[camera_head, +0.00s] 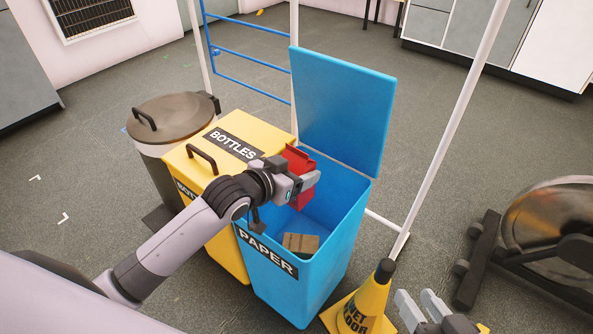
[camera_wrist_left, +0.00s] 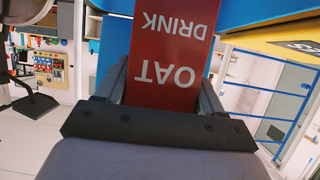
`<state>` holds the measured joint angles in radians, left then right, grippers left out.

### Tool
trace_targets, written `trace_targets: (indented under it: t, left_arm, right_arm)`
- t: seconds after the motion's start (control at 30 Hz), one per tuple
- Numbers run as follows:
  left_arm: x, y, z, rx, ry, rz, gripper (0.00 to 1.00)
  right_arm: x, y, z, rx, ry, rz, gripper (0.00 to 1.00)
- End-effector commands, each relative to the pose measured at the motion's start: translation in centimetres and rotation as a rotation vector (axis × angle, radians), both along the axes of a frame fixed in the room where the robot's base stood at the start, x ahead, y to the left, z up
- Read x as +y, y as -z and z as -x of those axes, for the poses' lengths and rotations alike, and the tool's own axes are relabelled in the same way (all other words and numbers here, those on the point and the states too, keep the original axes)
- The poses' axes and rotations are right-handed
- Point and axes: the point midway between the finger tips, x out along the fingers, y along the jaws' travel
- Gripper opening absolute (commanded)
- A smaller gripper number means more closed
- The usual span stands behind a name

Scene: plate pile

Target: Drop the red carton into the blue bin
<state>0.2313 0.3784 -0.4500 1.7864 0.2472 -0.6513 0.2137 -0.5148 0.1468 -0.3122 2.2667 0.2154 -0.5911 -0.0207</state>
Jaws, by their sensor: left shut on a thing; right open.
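The red carton (camera_head: 298,161) is between the fingers of my left gripper (camera_head: 301,184), which is shut on it. In the left wrist view the carton (camera_wrist_left: 168,50) shows the upside-down words "OAT DRINK". The blue bin (camera_head: 338,232) carries the label "PAPER", and its lid (camera_head: 342,110) stands open at the back. In the head view my left gripper and the carton are over the bin's opening. A brown cardboard piece (camera_head: 300,243) lies inside the bin. My right gripper (camera_head: 422,300) is open and empty at the bottom right.
A closed yellow bin (camera_head: 215,150) marked "BOTTLES" stands left of the blue bin, with a round lidded metal bin (camera_head: 172,117) beyond it. A yellow wet-floor cone (camera_head: 367,300) stands at the front right. A white pole (camera_head: 455,125) rises right of the blue bin.

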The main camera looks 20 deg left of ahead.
Motion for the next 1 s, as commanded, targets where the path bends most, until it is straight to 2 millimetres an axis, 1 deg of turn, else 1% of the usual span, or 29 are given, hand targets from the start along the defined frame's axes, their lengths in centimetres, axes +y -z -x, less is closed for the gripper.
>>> trace_targets:
  t: [0.3, 0.33, 0.4, 0.67, 0.77, 0.87, 1.0]
  left_arm:
    - [0.0, 0.0, 0.0, -0.001, 0.0, 0.0, 0.38]
    - [0.0, 0.0, 0.0, -0.001, 0.0, 0.0, 0.77]
    - [0.0, 0.0, 0.0, 0.0, 0.0, 0.0, 0.97]
    - [0.0, 0.1, 0.0, 0.0, 0.0, 0.0, 0.97]
    - [0.2, -0.1, 0.3, 0.001, 0.0, 0.0, 0.97]
    - [0.5, -0.6, 1.2, 0.002, 0.0, 0.0, 0.97]
    - [1.2, -1.5, 3.1, 0.003, 0.0, 0.0, 0.97]
  right_arm:
    - [0.1, 0.0, 0.0, 0.001, -0.002, -0.008, 0.4]
    - [0.1, 0.0, 0.0, 0.001, -0.002, -0.008, 0.4]
    - [0.1, 0.0, 0.0, 0.001, -0.002, -0.008, 0.4]
    - [0.1, 0.0, 0.0, 0.0, -0.002, -0.007, 0.4]
    - [0.1, -0.3, -0.1, -0.001, -0.001, -0.002, 0.4]
    - [-0.1, -0.7, -0.1, -0.007, 0.003, 0.013, 0.4]
    - [-0.8, -1.3, 0.0, -0.016, 0.015, 0.054, 0.4]
